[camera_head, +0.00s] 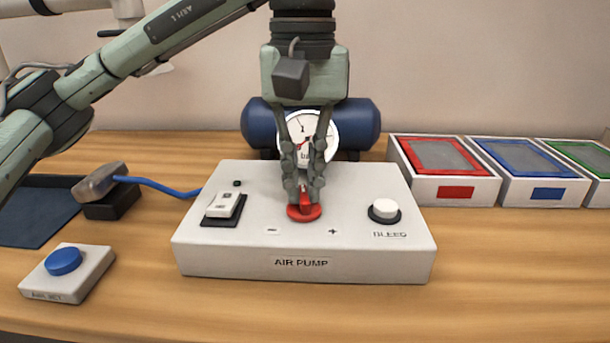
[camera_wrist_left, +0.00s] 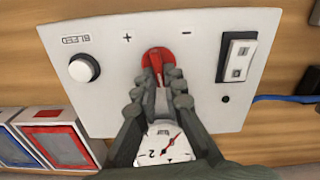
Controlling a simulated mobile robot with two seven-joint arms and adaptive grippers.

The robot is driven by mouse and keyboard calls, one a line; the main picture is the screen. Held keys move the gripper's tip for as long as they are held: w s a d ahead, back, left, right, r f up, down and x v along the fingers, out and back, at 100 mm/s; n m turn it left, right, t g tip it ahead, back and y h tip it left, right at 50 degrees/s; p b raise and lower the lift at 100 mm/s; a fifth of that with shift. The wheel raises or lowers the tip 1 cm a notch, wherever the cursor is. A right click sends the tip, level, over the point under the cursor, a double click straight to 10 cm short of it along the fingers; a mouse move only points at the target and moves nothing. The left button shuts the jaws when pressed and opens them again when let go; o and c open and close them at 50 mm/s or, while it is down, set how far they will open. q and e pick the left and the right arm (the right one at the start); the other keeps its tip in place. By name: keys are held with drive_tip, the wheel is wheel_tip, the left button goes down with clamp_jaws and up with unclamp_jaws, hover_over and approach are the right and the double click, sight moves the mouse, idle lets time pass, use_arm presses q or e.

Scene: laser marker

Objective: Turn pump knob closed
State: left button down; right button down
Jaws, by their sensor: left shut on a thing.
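The white air pump box (camera_head: 305,264) stands on the wooden table. Its red knob (camera_head: 304,212) sits in the middle of the top, between a minus and a plus mark. My left gripper (camera_head: 305,196) comes from above and is shut on the raised grip of the knob. In the left wrist view the red knob (camera_wrist_left: 156,60) shows between the fingertips of the left gripper (camera_wrist_left: 159,80). The fingers hide part of the knob. A round gauge (camera_head: 307,134) stands behind the box, partly covered by the fingers. My right gripper is not in view.
A white rocker switch (camera_head: 224,205) and a white bleed button (camera_head: 384,209) flank the knob. A blue tank (camera_head: 359,122) stands behind. Red, blue and green trays (camera_head: 455,190) are at the right. A blue-button box (camera_head: 65,262) and a blue-hosed tool (camera_head: 101,182) are at the left.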

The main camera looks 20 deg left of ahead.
use_arm(q)
drive_tip(key=n, duration=0.2)
drive_tip(key=shift+a+n, duration=0.15)
drive_tip(key=shift+n, duration=0.25)
drive_tip(key=n, duration=0.4)
drive_tip(key=shift+s+a+n, duration=0.1)
drive_tip(key=shift+s+n, duration=0.1)
drive_tip(key=shift+n, duration=0.1)
drive_tip(key=n, duration=0.5)
drive_tip(key=shift+s, duration=0.15)
drive_tip(key=n, duration=0.3)
drive_tip(key=shift+s, duration=0.1)
drive_tip(key=n, duration=0.3)
drive_tip(key=shift+s+n+b, duration=0.15)
drive_tip(key=shift+n+b, duration=0.15)
drive_tip(key=shift+n, duration=0.1)
drive_tip(key=n, duration=0.2)
drive_tip(key=shift+n, duration=0.3)
drive_tip(key=shift+s+n, duration=0.1)
drive_tip(key=shift+n, duration=0.6)
drive_tip(key=shift+d+n+b, duration=0.2)
drive_tip(key=shift+n+b, duration=0.1)
drive_tip(key=shift+n, duration=0.6)
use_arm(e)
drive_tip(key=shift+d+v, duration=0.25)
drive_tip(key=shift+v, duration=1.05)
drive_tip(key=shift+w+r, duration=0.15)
